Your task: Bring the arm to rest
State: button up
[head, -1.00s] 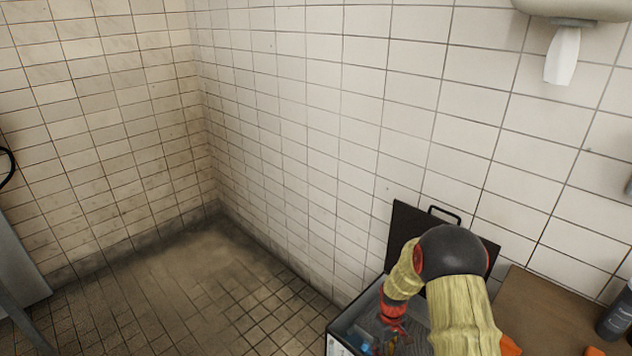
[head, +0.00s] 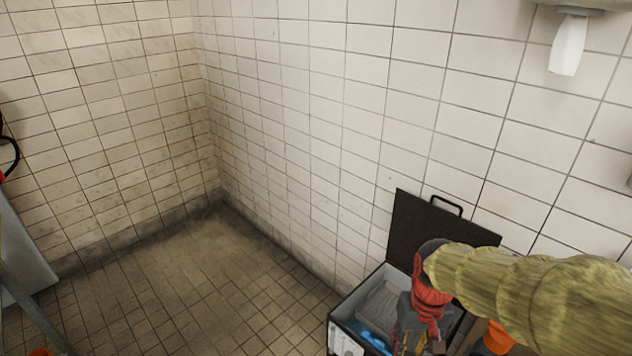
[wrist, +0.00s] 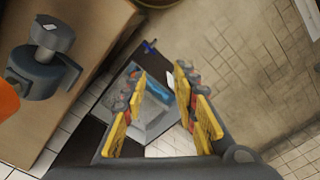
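My gripper (head: 412,343) hangs at the end of my yellow-sleeved arm (head: 540,290) over an open case at the lower right of the head view. In the wrist view my gripper (wrist: 170,100) has its two yellow-padded fingers spread apart with nothing held between them. The open case (head: 345,318) lies below, its dark lid (head: 420,225) raised against the tiled wall. A blue object (head: 373,338) lies inside the case, and this blue object (wrist: 160,91) also shows between the fingers in the wrist view. Part of the case is hidden behind my arm.
A brown surface (wrist: 85,45) beside the case holds a dark grey device (wrist: 45,65) and an orange thing (wrist: 6,98). A white-tiled wall (head: 290,140) runs close behind the case. The tiled floor (head: 180,285) on the left is mostly clear.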

jog(key=s+r+t, duration=0.2)
jog(key=s+r, duration=0.3)
jog(key=r, duration=0.2)
jog(key=s+a+r+t, duration=0.1)
jog(key=s+r+t, duration=0.2)
jog(key=r, duration=0.4)
jog(key=shift+s, duration=0.9)
